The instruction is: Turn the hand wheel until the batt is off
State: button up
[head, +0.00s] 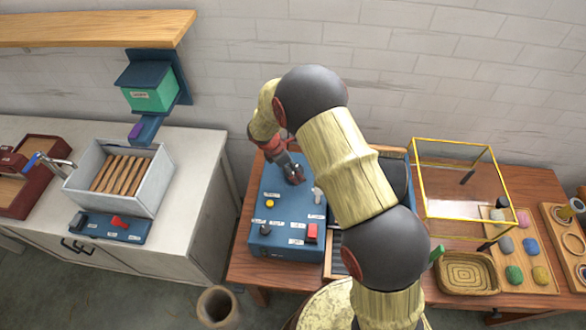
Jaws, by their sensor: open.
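A blue machine (287,214) with labelled controls stands on the wooden table. Its panel has a yellow button (270,203), a white-topped lever (318,194) and a red switch (311,232). My gripper (294,175) is over the back part of this panel, pointing down, open and seemingly empty; I cannot tell if it touches anything. A dark, rounded part (393,180), perhaps a drum, shows partly behind my arm. A green handle-like piece (436,254) sticks out right of my arm. I cannot make out the hand wheel or the batt; my arm hides much of the machine's right side.
A yellow-framed clear case (455,142), a woven basket (466,272) and a board of coloured skeins (527,284) stand to the right. On the left counter (190,180) are a grey bin of wooden slats (79,171) and a blue control box (85,226).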

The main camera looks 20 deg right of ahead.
jog(key=v, duration=1.2)
jog(key=shift+m, duration=0.3)
jog(key=s+d+r+m+t+y+b, duration=0.1)
jog(key=s+r+m+b, duration=0.3)
jog(key=s, duration=0.6)
jog(key=s+d+r+m+t+y+b, duration=0.2)
jog(key=s+r+m+b, duration=0.2)
jog(key=s+m, duration=0.4)
jog(key=s+d+r+m+t+y+b, duration=0.1)
jog(key=s+r+m+b, duration=0.3)
jog(key=s, duration=0.9)
jog(key=shift+s+d+r+m+t, duration=0.45)
jog(key=shift+r+m, duration=0.75)
jog(key=shift+m, duration=0.3)
